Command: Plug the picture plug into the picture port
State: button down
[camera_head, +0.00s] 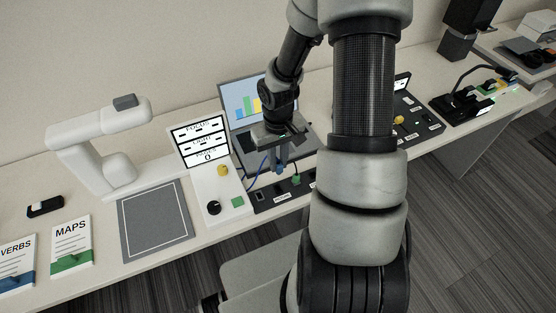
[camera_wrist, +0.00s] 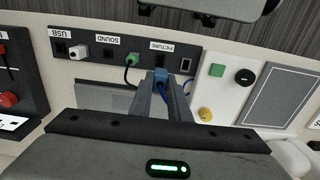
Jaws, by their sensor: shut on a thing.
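My gripper (camera_wrist: 162,82) is shut on a blue plug (camera_wrist: 161,75) with a blue cable (camera_wrist: 163,101) trailing between the fingers. In the wrist view the plug is at the dark connector panel (camera_wrist: 212,62), below the upside-down PICTURE label (camera_wrist: 175,46). I cannot tell whether it touches the panel. A light-rimmed rectangular socket (camera_wrist: 186,64), apparently the picture port, is empty just right of the plug. In the head view my gripper (camera_head: 281,161) points down above the panel's back part, and the socket (camera_head: 259,196) shows at its left end.
A white plug (camera_wrist: 78,51) sits by USB. A white control box (camera_wrist: 217,87) with knobs adjoins the panel. A laptop (camera_head: 246,98) stands behind my gripper.

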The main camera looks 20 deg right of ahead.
aim_at(278, 163)
jog(key=shift+f+b, duration=3.05)
jog(key=shift+f, duration=0.7)
jog(key=shift+f+b, duration=0.95)
jog(key=shift+f, duration=0.1)
jog(key=c, duration=1.6)
grip_release()
notch_tip(278, 163, up, 17)
jog(key=p, duration=0.3)
jog(key=shift+r, duration=0.2)
